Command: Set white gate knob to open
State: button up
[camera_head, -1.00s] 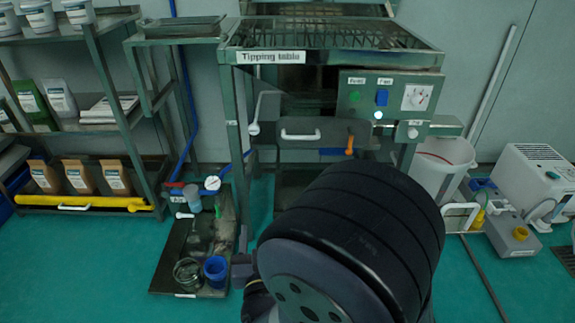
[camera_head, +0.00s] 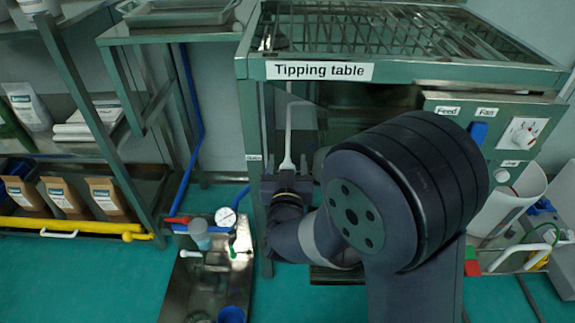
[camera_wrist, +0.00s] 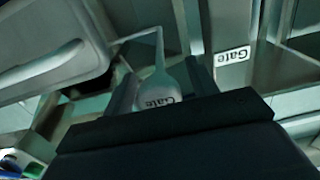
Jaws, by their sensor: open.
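The white gate knob (camera_head: 288,162) hangs at the lower end of a thin white rod under the left end of the tipping table. It also shows in the wrist view as a rounded white paddle (camera_wrist: 158,92) marked "Gate", upside down. My gripper (camera_head: 286,176) is at the knob, with a finger on each side of it. The jaws are open, with the knob between the fingers in the wrist view (camera_wrist: 162,84). Whether either finger touches it I cannot tell. The gripper's dark body hides the lower part of the wrist view.
The tipping table (camera_head: 405,72) stands over the knob, its left leg (camera_head: 250,130) close beside my gripper. A control panel (camera_head: 490,130) with feed and fan labels is at the right. A low metal tray (camera_head: 185,280) with a gauge and cups is at the lower left.

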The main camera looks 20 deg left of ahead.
jog(key=shift+c, duration=0.4)
grip_shut()
jog(key=v, duration=0.8)
jog(key=shift+b, duration=0.35)
jog(key=shift+a, duration=0.1)
jog(key=shift+o, duration=0.4)
grip_release()
jog(key=p+v, duration=0.2)
jog(key=v, duration=0.8)
jog(key=shift+s, duration=0.35)
